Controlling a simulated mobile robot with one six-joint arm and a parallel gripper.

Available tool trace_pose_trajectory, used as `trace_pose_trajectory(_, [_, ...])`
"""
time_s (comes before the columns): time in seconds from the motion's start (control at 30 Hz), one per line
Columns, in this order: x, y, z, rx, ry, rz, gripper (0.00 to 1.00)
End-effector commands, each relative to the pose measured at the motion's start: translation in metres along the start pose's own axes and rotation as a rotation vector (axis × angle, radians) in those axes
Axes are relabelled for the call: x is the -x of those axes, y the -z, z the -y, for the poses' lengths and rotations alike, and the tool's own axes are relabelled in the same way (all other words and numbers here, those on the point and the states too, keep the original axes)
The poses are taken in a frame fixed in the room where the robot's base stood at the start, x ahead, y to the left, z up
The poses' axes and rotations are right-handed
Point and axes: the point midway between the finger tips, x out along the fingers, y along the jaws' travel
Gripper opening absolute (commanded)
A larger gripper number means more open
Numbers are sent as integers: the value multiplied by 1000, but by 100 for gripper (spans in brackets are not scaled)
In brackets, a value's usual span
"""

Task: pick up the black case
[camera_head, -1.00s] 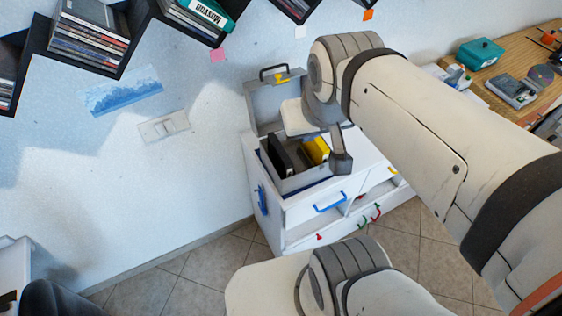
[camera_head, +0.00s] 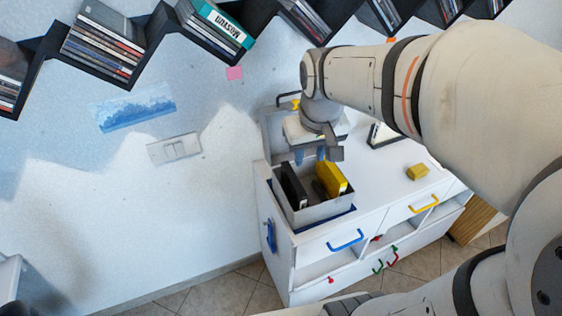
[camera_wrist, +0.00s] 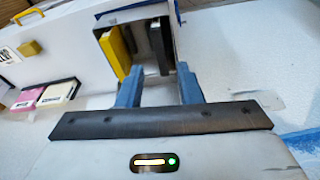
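The black case (camera_head: 293,186) stands upright in a grey open box (camera_head: 318,213) on the white cabinet, at the box's left side. It also shows in the wrist view (camera_wrist: 159,48), ahead of and between the finger lines. A yellow case (camera_head: 331,179) stands beside it in the same box; it shows in the wrist view (camera_wrist: 115,52) too. My gripper (camera_wrist: 160,92) has its two blue fingers apart with nothing between them. In the head view my gripper (camera_head: 310,156) hangs just above the box, near its back edge.
The white cabinet (camera_head: 375,185) has coloured handles and a yellow block (camera_head: 417,172) on top at right. The box's lid stands open behind it. Black zigzag wall shelves (camera_head: 140,50) with discs hang above. The wall is at the left.

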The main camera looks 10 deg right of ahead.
Motion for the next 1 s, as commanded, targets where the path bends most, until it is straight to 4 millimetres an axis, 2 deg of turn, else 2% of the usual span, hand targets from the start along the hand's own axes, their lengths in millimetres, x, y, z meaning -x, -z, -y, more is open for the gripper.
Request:
trace_pose_trajectory(0.03, [-36, 9, -1, 11, 3, 35, 33])
trace_pose_trajectory(0.1, [-66, 22, -3, 28, 7, 73, 33])
trace_pose_trajectory(0.2, [-107, 38, -5, 52, 14, 123, 33])
trace_pose_trajectory(0.33, [-150, 54, -8, 75, 22, 171, 33])
trace_pose_trajectory(0.4, [-165, 59, -9, 83, 25, 189, 33])
trace_pose_trajectory(0.53, [-179, 64, -10, 91, 29, 205, 33])
trace_pose_trajectory(0.87, [-211, 59, -8, 93, 29, 210, 33])
trace_pose_trajectory(1.0, [-232, 56, -6, 92, 30, 212, 33])
